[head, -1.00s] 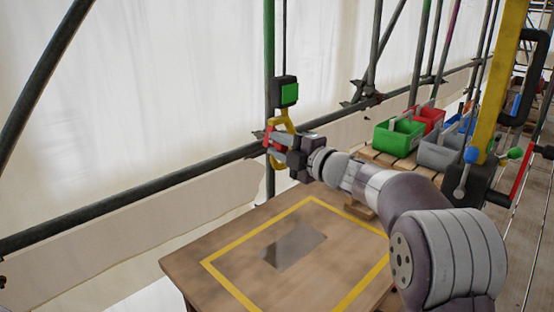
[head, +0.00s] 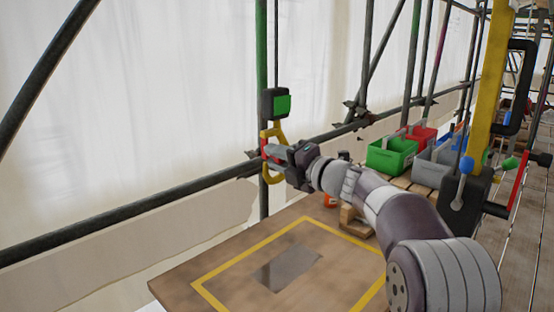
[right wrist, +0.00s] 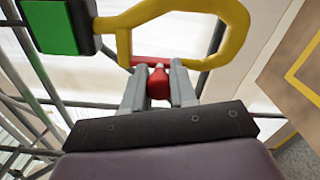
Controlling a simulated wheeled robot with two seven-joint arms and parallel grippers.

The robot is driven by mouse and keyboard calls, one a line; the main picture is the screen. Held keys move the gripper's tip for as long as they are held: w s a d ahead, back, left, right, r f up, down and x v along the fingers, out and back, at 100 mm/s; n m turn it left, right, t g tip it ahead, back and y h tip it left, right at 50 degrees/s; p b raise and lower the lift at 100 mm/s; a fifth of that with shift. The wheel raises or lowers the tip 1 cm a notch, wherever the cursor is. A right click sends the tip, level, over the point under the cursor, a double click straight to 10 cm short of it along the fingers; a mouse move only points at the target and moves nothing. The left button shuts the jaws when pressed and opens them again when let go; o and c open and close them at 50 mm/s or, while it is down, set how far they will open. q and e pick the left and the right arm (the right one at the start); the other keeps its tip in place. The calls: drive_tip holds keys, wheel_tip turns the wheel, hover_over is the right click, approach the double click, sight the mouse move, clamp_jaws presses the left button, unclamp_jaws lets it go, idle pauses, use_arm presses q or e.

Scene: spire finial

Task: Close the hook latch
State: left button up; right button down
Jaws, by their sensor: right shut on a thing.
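In the head view a yellow hook (head: 275,132) hangs under a dark block with a green face (head: 274,103). The hook also shows at the top of the right wrist view (right wrist: 235,28). Its red latch (right wrist: 150,61) lies across the hook's near side, with a red knob (right wrist: 158,86) sticking out towards me. My right gripper (head: 268,154) is at the hook, its two grey fingers (right wrist: 158,90) closed around the red knob. The fingers hide part of the latch, so I cannot tell whether its end touches the hook tip. My left gripper is out of view.
A wooden table (head: 215,261) with a yellow outline stands below. Green (head: 391,155), red and grey bins sit on a pallet at the right. Dark scaffold rails (head: 120,213) and poles run behind the hook. A yellow post (head: 487,80) with levers stands at the right.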

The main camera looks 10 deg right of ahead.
drive_tip(key=shift+f, duration=0.2)
drive_tip(key=c, duration=0.9)
unclamp_jaws()
drive_tip(key=shift+r, duration=0.1)
drive_tip(key=b+v, duration=0.2)
drive_tip(key=v, duration=1)
drive_tip(key=shift+s+d, duration=0.2)
drive_tip(key=shift+s, duration=0.1)
